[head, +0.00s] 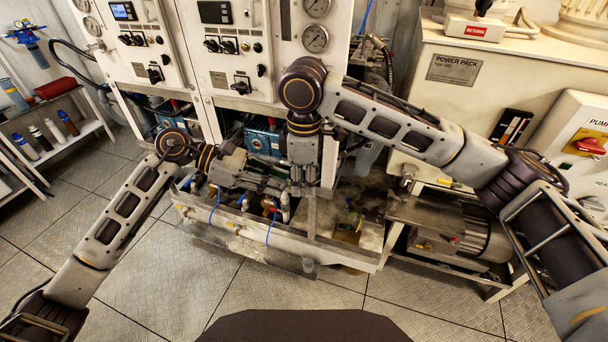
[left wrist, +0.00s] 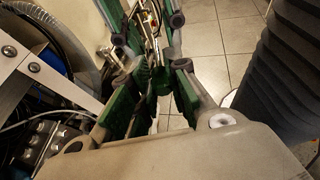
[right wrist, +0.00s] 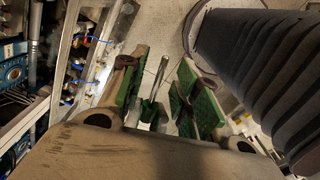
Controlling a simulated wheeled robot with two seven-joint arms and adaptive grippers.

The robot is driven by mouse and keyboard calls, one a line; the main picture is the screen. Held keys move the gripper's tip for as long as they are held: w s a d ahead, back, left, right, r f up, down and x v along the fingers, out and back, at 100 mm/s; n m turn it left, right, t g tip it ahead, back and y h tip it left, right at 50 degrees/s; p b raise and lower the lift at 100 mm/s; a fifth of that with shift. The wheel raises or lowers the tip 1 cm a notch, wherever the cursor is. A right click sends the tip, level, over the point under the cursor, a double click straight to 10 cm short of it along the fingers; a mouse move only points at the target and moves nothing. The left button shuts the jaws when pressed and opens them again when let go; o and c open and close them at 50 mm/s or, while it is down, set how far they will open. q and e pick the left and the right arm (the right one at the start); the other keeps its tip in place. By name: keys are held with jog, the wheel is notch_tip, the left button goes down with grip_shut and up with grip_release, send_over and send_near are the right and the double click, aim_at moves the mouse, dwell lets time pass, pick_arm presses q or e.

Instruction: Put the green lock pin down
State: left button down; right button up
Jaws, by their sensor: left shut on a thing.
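My left gripper (head: 268,181) reaches in from the left over the low front frame and is shut on the green lock pin. The pin is too small and too covered to make out in the head view. In the left wrist view the left gripper's green-padded fingers (left wrist: 150,85) close around it and mostly hide it. My right gripper (head: 303,178) hangs close beside the left one, pointing down. In the right wrist view its green-padded fingers (right wrist: 163,92) stand apart, with a thin metal rod (right wrist: 160,76) visible between them; I cannot tell whether they touch it.
The low metal frame (head: 262,242) with pipes and blue cables lies under both grippers. The panel cabinet (head: 235,60) stands behind. The power pack (head: 470,85) and a motor (head: 480,235) are at the right. A bottle shelf (head: 45,150) stands left. The floor in front is clear.

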grip_shut()
pick_arm(q)
jog(key=c, duration=1.3)
grip_release()
jog(key=shift+a, duration=0.1)
jog(key=v, duration=1.1)
jog(key=shift+a+r, duration=0.15)
jog(key=shift+a, duration=0.25)
